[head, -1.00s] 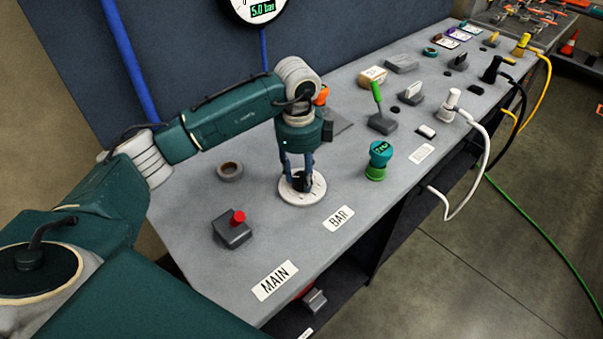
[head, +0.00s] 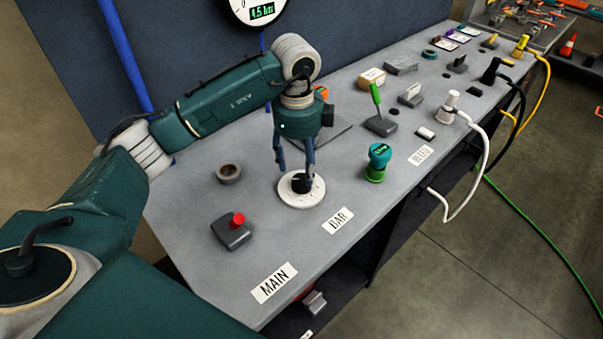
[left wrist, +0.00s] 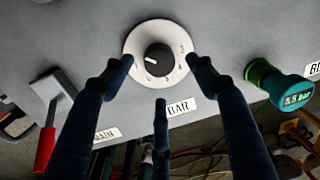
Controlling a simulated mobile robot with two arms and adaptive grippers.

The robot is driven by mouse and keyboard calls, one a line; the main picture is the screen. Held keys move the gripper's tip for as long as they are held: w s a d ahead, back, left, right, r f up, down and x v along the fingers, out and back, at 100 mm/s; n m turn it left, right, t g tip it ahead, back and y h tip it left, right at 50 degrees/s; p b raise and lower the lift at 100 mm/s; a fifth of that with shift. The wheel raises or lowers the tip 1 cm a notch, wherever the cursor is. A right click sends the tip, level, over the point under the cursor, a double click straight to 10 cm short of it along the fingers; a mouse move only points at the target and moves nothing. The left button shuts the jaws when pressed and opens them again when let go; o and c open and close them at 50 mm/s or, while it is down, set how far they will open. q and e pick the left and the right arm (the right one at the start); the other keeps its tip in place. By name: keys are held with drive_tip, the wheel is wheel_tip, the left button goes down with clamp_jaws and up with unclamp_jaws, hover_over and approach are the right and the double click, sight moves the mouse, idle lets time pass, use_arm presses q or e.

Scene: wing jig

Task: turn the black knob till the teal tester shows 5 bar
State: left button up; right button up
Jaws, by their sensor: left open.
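The black knob (head: 300,182) sits on a white round dial (head: 302,203) by the BAR label. In the left wrist view the knob (left wrist: 159,60) has a white mark towards its left. My left gripper (head: 295,170) is open just above the knob; in the left wrist view its fingers (left wrist: 160,70) are spread around the dial, apart from the knob. The teal tester (head: 379,156) stands upright on a green fitting to the right. Its display in the left wrist view (left wrist: 298,99) seems to read 5.5 bar, though the first digit is hard to tell. My right gripper is out of view.
A wall gauge (head: 262,12) seems to read 4.5 bar. A grey box with a red switch (head: 234,228) stands left of the dial, by the MAIN label (head: 274,283). A tape-like ring (head: 229,173) and a green-handled lever (head: 377,105) also stand on the bench.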

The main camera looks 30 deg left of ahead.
sight(300, 182)
use_arm(q)
wheel_tip(300, 182, up, 7)
drive_tip(key=shift+s, duration=0.25)
drive_tip(key=shift+r, duration=0.15)
